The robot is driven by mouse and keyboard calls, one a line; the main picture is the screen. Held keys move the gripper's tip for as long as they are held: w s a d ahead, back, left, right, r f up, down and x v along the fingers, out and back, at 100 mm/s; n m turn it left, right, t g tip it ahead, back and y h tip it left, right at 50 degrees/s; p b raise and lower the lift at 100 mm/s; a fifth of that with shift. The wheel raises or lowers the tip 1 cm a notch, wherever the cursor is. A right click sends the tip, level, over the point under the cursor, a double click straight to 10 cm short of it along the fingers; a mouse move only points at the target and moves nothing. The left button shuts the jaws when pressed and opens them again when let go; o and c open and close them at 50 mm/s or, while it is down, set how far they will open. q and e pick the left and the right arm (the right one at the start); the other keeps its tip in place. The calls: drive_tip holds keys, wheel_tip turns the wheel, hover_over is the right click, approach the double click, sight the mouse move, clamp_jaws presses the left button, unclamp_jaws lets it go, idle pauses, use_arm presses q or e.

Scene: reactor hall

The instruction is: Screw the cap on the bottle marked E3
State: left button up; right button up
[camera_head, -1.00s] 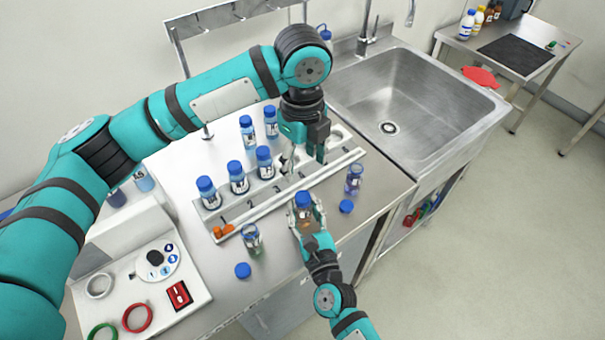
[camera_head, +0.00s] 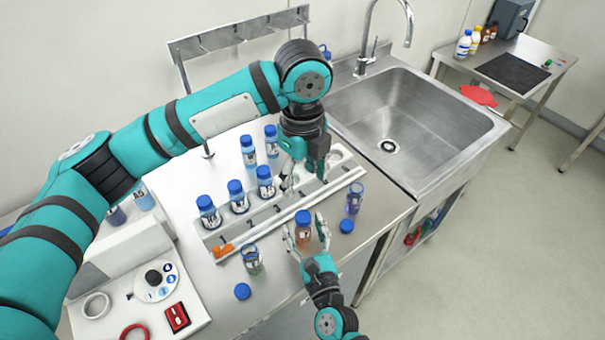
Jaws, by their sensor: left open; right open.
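A bottle with orange-brown contents (camera_head: 303,237) stands upright in front of the rack with a blue cap (camera_head: 303,217) on its mouth; how tightly the cap sits cannot be told. My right gripper (camera_head: 305,227) is open, one finger on each side of this bottle. My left gripper (camera_head: 305,178) is open and empty above the rack, behind that bottle. An uncapped bottle (camera_head: 253,263) stands to the left with a loose blue cap (camera_head: 242,291) near it. Another uncapped bottle (camera_head: 354,199) stands to the right with a loose blue cap (camera_head: 346,226) beside it. I cannot read which is E3.
A sink (camera_head: 410,125) is at the right; a panel with a red item (camera_head: 177,318) is at front left.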

drive_tip(key=v, duration=1.1)
drive_tip(key=shift+s, duration=0.35)
drive_tip(key=shift+d, duration=0.1)
